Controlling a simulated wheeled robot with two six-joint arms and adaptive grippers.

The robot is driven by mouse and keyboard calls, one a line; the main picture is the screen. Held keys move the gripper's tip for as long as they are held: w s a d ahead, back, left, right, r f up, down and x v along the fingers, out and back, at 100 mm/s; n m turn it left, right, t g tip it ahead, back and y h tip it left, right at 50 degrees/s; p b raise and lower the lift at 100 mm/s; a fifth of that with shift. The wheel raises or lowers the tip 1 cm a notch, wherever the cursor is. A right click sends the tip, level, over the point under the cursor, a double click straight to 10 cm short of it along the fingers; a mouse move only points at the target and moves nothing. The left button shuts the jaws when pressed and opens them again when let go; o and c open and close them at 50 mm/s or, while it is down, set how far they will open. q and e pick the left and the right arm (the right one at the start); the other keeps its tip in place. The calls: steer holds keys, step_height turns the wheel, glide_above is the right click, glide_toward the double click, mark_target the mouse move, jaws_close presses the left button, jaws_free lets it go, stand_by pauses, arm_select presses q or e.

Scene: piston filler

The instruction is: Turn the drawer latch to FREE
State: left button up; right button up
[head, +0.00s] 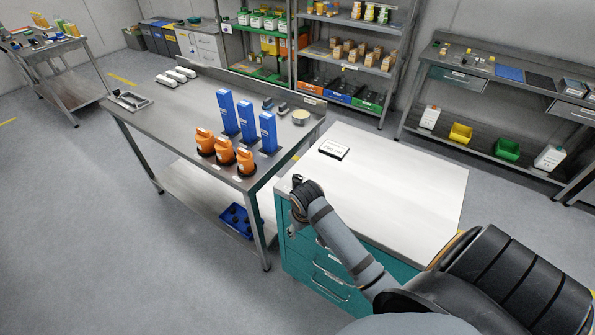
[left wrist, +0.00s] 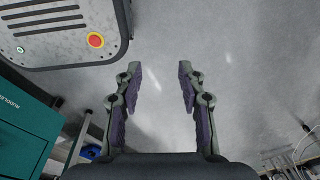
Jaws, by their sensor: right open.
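The teal drawer cabinet (head: 300,252) with a white top stands in the middle of the head view. Several drawers with bar handles show on its front. I cannot make out the drawer latch; my right arm and gripper cover part of the upper front. My right gripper (head: 297,212) is at the cabinet's upper left corner, close to the top drawer's front. It is small here, and I cannot tell whether it touches. My left gripper (left wrist: 160,85) is open and empty above the grey floor in the left wrist view, where a teal cabinet side (left wrist: 25,135) also shows.
A small black-and-white sign (head: 334,149) lies on the cabinet top (head: 400,185). A steel bench (head: 185,115) with orange bottles (head: 224,151) and blue boxes (head: 247,120) stands close on the left. A blue crate (head: 236,221) is beneath it. Floor at the lower left is clear.

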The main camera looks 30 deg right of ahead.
mark_target(297, 178)
steer(key=w+d+r+m+g+y, duration=0.1)
steer(key=w+d+r+m, duration=0.1)
steer(key=w+d+r, duration=0.45)
steer(key=w+d+r+m+g, duration=0.1)
steer(key=w+d+r+m, duration=0.15)
steer(key=w+r, duration=0.6)
steer(key=f, duration=0.4)
steer(key=w+f+p, duration=0.1)
steer(key=f, duration=0.7)
steer(key=shift+w+d, duration=0.1)
steer(key=shift+w, duration=0.25)
arm_select(q)
steer(key=shift+w+a+r, duration=0.1)
steer(key=shift+w+r, duration=0.15)
steer(key=shift+r, duration=0.2)
steer(key=shift+w+a+r, duration=0.1)
steer(key=shift+w+r, duration=0.1)
steer(key=shift+r, duration=0.25)
arm_select(e)
steer(key=c, duration=1.2)
arm_select(q)
steer(key=shift+p, duration=0.3)
arm_select(e)
steer(key=shift+o, duration=0.2)
steer(key=shift+n, duration=0.25)
